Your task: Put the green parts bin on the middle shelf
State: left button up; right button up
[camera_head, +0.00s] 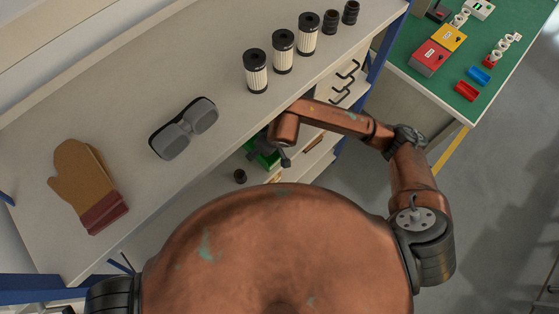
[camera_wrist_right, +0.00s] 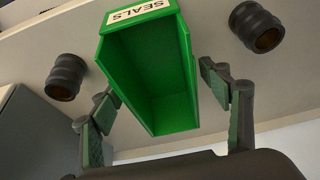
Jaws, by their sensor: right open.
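The green parts bin (camera_wrist_right: 150,75) fills the middle of the right wrist view, its open inside empty and its white label reading SEALS. In the head view only a small part of the bin (camera_head: 265,155) shows, below the bench top's front edge and partly behind my right arm. My right gripper (camera_wrist_right: 160,82) is open, with one finger on each side of the bin. The left finger overlaps the bin's edge; I cannot tell whether it touches. The right finger looks slightly apart. My left gripper is not in view.
Dark ribbed cups (camera_wrist_right: 66,77) (camera_wrist_right: 256,26) stand either side of the bin.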

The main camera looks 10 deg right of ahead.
jog(key=s+d+b, duration=0.2)
jog(key=s+d, duration=0.4)
jog(key=s, duration=0.3)
jog(key=shift+s+d+f, duration=0.15)
jog(key=shift+s+d, duration=0.05)
jog(key=shift+d, duration=0.1)
